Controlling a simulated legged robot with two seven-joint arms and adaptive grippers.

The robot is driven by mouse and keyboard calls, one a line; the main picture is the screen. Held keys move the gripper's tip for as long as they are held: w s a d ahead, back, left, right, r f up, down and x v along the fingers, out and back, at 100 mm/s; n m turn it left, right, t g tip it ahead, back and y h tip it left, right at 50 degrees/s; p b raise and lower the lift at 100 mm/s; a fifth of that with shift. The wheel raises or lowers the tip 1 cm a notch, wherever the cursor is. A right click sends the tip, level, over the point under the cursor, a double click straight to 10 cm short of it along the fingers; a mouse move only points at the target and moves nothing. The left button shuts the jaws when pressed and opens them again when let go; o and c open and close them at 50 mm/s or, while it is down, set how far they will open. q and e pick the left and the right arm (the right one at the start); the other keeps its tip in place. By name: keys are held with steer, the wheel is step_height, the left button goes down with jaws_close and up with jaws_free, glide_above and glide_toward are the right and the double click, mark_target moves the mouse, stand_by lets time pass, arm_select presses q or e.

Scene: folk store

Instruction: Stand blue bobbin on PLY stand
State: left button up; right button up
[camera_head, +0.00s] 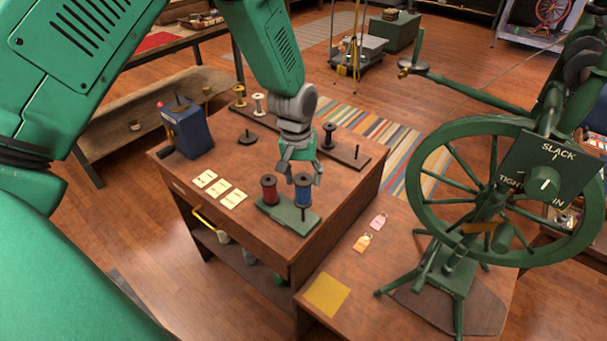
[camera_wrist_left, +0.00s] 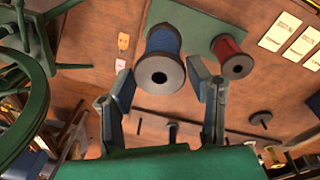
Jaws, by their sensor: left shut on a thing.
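The blue bobbin (camera_head: 303,194) is upright over the right part of a small green stand (camera_head: 276,214). My left gripper (camera_head: 301,176) comes down from above with its fingers shut on the bobbin. In the left wrist view the blue bobbin (camera_wrist_left: 166,60) shows at the fingertips, its dark end toward the camera. A red bobbin (camera_head: 269,189) stands on the left part of the same stand. No PLY label is readable on it. My right gripper is not in view.
Behind the gripper is a dark peg rack (camera_head: 343,154) with a black bobbin (camera_head: 328,133). White cards (camera_head: 219,188) lie left of the stand, and a blue box (camera_head: 187,128) stands farther left. A large green spinning wheel (camera_head: 423,190) fills the right side.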

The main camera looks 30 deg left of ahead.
mark_target(303, 198)
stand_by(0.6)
arm_select(q)
steer(key=shift+f, duration=0.2)
steer(key=shift+f+b, duration=1.7)
steer(key=shift+f, duration=1.8)
steer(key=o, duration=1.2)
